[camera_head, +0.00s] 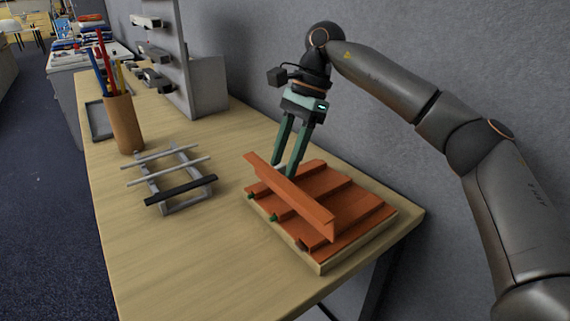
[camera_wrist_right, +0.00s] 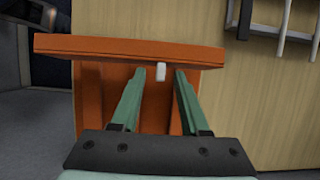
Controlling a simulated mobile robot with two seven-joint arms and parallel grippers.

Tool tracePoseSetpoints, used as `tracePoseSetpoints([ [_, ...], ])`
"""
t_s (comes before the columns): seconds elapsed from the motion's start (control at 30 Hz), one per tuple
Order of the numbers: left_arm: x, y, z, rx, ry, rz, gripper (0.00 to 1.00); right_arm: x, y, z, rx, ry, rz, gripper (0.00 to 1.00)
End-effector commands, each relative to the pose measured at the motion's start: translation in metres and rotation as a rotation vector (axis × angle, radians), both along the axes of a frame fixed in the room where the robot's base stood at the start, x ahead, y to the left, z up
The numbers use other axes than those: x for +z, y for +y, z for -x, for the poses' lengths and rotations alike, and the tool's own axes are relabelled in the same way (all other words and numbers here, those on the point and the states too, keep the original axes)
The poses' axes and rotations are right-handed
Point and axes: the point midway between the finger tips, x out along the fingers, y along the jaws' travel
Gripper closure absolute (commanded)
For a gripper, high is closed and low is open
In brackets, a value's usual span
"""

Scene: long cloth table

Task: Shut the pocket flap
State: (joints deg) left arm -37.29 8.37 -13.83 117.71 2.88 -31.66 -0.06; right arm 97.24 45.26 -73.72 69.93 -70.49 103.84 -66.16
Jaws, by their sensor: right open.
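The pocket flap (camera_head: 290,196) is an orange strip standing raised and tilted along the pocket board. The board (camera_head: 345,208) is orange with ridges on a pale wooden base and lies at the table's right end. My right gripper (camera_head: 283,166) is open, its green fingers pointing down just behind the flap's far end. In the right wrist view the flap (camera_wrist_right: 120,49) crosses beyond the fingertips (camera_wrist_right: 160,72), with a small white tab (camera_wrist_right: 161,72) between them. Whether the fingers touch the flap I cannot tell. My left gripper is not in view.
A metal rack (camera_head: 170,178) with a black bar stands left of the board. A brown cup (camera_head: 124,124) with colored pencils stands farther back beside a grey tray (camera_head: 99,121). A grey wall runs along the right. The table's front left is clear.

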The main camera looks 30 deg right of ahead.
Motion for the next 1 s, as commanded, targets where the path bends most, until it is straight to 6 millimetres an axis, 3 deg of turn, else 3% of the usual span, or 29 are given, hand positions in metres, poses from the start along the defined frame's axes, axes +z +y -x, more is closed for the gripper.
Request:
tracePoseSetpoints([
  [0.37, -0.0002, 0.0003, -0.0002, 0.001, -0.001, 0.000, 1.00, -0.0052, 0.0021, 0.0005, 0.000, 0.001, -0.001, 0.56],
  [0.73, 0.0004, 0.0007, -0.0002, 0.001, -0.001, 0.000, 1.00, -0.0050, 0.0020, 0.0005, 0.000, 0.001, -0.001, 0.98],
  [1.0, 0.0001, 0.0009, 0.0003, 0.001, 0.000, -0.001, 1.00, -0.0049, 0.0021, 0.0006, 0.000, 0.001, -0.001, 1.00],
])
